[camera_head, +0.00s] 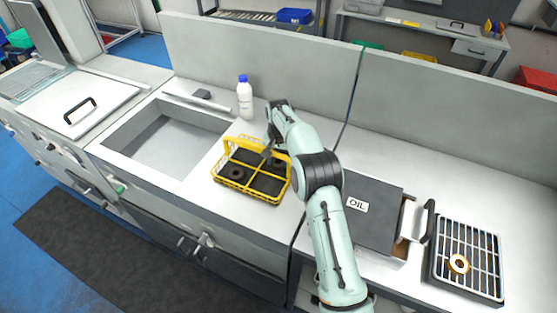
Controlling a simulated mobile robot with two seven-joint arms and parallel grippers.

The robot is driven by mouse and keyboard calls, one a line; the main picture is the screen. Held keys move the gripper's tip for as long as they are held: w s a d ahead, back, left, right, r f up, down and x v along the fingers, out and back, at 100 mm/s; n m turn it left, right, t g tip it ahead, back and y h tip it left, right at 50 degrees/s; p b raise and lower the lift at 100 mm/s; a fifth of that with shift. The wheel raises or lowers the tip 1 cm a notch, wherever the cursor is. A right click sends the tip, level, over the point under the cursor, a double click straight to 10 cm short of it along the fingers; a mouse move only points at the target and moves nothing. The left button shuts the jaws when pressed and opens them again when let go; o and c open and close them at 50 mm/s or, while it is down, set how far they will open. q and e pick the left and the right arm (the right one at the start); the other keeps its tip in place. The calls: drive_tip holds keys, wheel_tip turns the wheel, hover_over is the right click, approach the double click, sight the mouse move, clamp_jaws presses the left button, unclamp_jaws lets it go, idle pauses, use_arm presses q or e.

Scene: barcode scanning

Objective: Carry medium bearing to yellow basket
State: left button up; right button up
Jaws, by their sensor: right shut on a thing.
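The yellow basket (222,163), a wire frame with a handle and dark-floored compartments, stands on the counter near the middle. A dark ring-shaped bearing (236,173) lies in its left front compartment. My right gripper (269,153) is over the back right part of the basket, pointing down. It is shut on a dark ring, the medium bearing (278,164), low at the basket; the jaws and handle partly hide it, and I cannot tell whether it touches the floor. A brass-coloured ring (458,264) lies on the grated tray at the right. My left gripper is not in view.
A white bottle with a blue cap (245,98) stands behind the basket. A sink (170,140) lies to the left. A grey box marked OIL (375,212) and the grated black tray (436,272) are at the right. Counter behind the OIL box is clear.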

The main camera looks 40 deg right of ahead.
sight(278, 161)
drive_tip(key=shift+w, duration=0.1)
drive_tip(key=shift+f, duration=0.1)
drive_tip(key=o, duration=1.1)
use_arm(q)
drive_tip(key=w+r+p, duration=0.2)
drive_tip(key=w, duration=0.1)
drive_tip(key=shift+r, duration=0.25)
use_arm(e)
wheel_tip(278, 161, up, 12)
drive_tip(key=shift+r, duration=0.15)
